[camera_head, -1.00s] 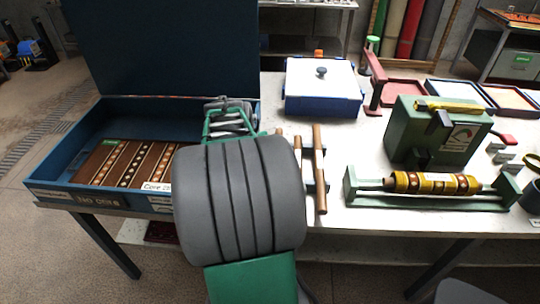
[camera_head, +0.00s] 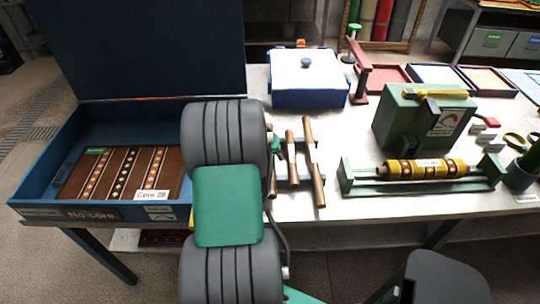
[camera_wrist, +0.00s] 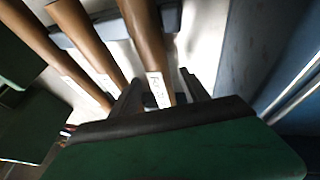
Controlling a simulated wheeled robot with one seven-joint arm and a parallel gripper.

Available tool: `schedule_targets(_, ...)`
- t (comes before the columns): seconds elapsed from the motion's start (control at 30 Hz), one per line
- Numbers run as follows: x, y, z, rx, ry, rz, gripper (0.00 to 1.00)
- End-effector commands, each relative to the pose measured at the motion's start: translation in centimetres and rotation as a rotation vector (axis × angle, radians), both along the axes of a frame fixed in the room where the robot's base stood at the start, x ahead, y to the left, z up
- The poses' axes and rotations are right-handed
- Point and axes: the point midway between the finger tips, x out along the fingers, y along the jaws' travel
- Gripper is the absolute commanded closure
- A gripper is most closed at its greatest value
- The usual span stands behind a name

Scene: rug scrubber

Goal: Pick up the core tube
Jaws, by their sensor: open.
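Three brown tubes lie side by side on a dark rack on the white table: a left one (camera_head: 272,170), a middle one (camera_head: 291,158) and a right one (camera_head: 314,165). They also show in the wrist view, with white labels near their lower ends. There, my gripper (camera_wrist: 160,88) is open, its dark fingers on either side of the labelled end of the rightmost brown tube (camera_wrist: 145,35). Whether they touch it I cannot tell. In the head view my arm hides most of the gripper. A yellow and brown patterned tube (camera_head: 425,168) rests on a green cradle (camera_head: 350,188).
An open blue case (camera_head: 40,180) with a patterned brown insert stands at left, its lid upright. A white-topped blue box (camera_head: 308,95) sits behind the tubes. A green machine (camera_head: 420,125) stands at the right, behind the cradle.

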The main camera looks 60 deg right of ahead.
Motion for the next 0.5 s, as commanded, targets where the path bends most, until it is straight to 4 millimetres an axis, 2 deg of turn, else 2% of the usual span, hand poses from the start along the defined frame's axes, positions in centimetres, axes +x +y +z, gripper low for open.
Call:
schedule_targets(0.17, 0.14, 0.05, 0.01, -0.001, -0.001, 0.003, 0.48)
schedule_targets(0.5, 0.19, 0.07, 0.05, -0.001, 0.0, 0.004, 0.76)
